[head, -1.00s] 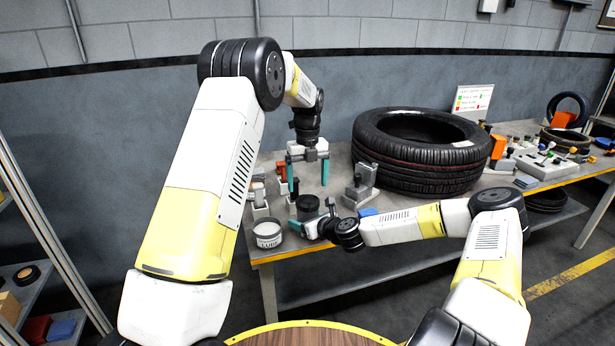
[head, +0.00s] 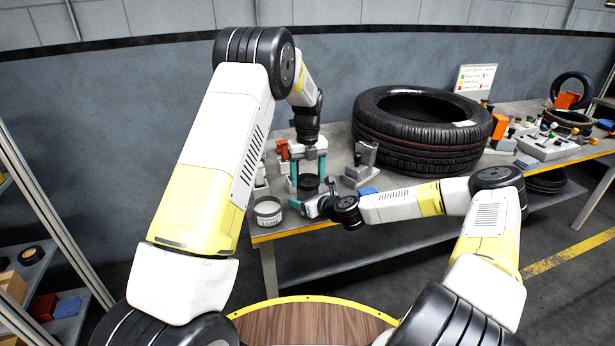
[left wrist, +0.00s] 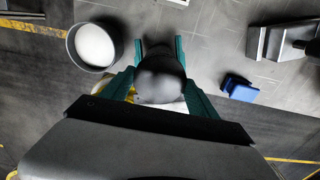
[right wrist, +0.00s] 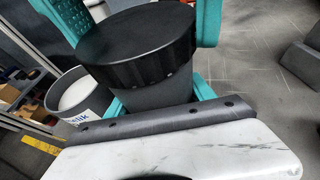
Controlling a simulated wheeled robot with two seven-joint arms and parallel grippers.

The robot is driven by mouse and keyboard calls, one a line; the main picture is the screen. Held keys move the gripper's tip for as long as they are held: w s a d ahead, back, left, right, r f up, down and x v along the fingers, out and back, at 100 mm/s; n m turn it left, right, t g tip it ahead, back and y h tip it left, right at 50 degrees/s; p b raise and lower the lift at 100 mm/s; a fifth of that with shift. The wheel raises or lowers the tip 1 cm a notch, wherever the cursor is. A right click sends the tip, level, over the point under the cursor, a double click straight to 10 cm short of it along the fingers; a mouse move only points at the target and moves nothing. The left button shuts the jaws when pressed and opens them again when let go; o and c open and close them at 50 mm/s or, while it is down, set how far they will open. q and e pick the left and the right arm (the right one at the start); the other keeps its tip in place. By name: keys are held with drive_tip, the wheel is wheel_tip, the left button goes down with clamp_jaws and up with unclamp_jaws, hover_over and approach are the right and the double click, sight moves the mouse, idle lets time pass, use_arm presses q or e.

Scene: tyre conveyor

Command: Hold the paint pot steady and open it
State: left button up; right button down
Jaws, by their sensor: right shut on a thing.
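The dark paint pot with its ribbed black lid (right wrist: 140,45) stands near the table's front edge; it also shows in the head view (head: 308,184). My right gripper (right wrist: 158,100) is shut on the pot's body, below the lid. My left gripper (head: 308,180) points straight down over the pot. Its teal fingers are spread on either side of the lid; whether they touch it cannot be told. In the left wrist view a dark rounded shape (left wrist: 160,78) fills the space between the fingers. The lid sits on the pot.
A grey tub with white content (head: 267,211) stands just left of the pot. A grey block fixture (head: 361,168) and a blue block (head: 368,191) are to the right. A large tyre (head: 420,130) lies behind them. The table's front edge (head: 285,234) is close.

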use_arm(q)
drive_tip(key=c, duration=0.5)
drive_tip(key=n, duration=1.4)
drive_tip(key=shift+n, duration=0.3)
drive_tip(key=n, duration=0.6)
drive_tip(key=shift+r+n, duration=0.1)
drive_tip(key=shift+n, duration=0.3)
drive_tip(key=n, duration=3.2)
drive_tip(key=shift+w+r+n, duration=0.1)
drive_tip(key=shift+n, duration=0.2)
drive_tip(key=shift+r, duration=0.15)
